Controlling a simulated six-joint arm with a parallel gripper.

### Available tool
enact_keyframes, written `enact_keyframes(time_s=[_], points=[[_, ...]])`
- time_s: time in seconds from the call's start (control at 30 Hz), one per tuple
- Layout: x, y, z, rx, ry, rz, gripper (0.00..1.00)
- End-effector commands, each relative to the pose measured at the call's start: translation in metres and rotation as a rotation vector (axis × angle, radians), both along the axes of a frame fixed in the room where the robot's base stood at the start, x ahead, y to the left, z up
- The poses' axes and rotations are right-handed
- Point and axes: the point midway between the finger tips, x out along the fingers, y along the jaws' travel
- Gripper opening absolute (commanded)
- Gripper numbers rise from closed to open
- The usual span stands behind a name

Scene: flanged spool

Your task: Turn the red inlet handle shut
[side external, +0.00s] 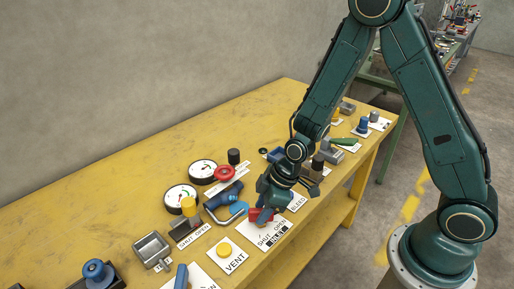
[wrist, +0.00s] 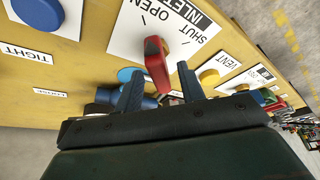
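The red inlet handle (wrist: 157,66) is a bar at the edge of a white placard (wrist: 190,28) marked SHUT, OPEN and INLET. In the wrist view my gripper (wrist: 159,70) has its two blue fingers apart, one on each side of the handle, with gaps visible. In the side view my gripper (side external: 268,201) is low over the bench and partly hides the red handle (side external: 257,215). The INLET placard (side external: 271,238) lies in front of it. I cannot tell exactly which mark the handle points to.
A VENT placard (side external: 235,261) with a yellow button (side external: 223,249) is to the left. A red wheel (side external: 224,173), two gauges (side external: 181,197) and blue pipework stand behind. The BLEED placard (side external: 298,201) is close on the right. A blue disc (wrist: 127,75) sits beside the handle.

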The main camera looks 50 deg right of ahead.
Motion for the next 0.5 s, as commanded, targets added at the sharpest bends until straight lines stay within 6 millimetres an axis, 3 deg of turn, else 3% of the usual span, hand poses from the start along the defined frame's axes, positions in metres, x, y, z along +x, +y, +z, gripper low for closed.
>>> enact_keyframes(time_s=[0.5], points=[[0.0031, 0.0031, -0.0103, -0.001, -0.001, 0.001, 0.39]])
